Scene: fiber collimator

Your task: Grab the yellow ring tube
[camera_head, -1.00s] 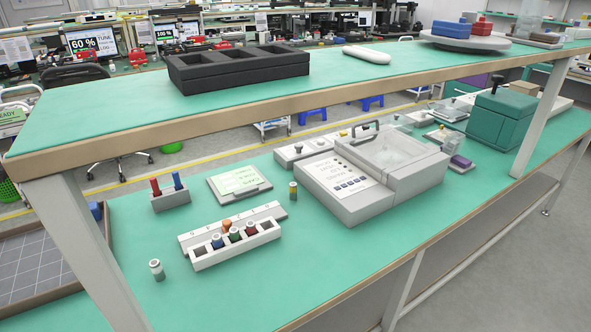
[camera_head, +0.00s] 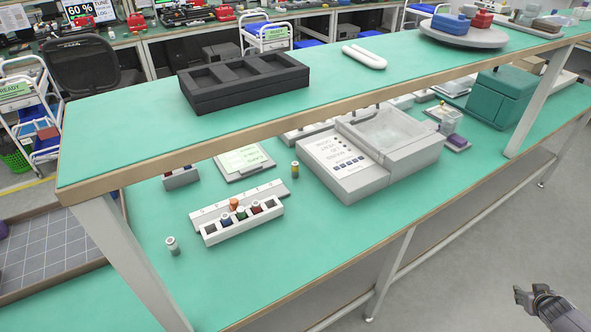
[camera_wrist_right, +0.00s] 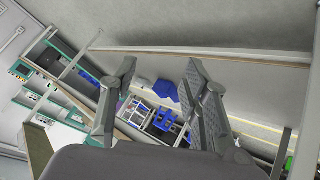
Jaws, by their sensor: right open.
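A small upright tube with a yellow ring (camera_head: 295,169) stands alone on the lower green bench top, between the flat display pad and the grey machine. My right gripper (camera_head: 533,293) is at the lower right of the head view, over the floor in front of the bench and far from the tube. In the right wrist view its two fingers (camera_wrist_right: 160,78) are spread apart with nothing between them. The tube cannot be made out in the wrist view. My left gripper is not in view.
A white rack (camera_head: 241,221) holds several coloured tubes. A pale-capped tube (camera_head: 172,246) stands left of it. The grey machine (camera_head: 372,160) is right of the yellow-ringed tube. The upper shelf (camera_head: 330,88) overhangs the bench; its legs stand at both ends. The bench front is clear.

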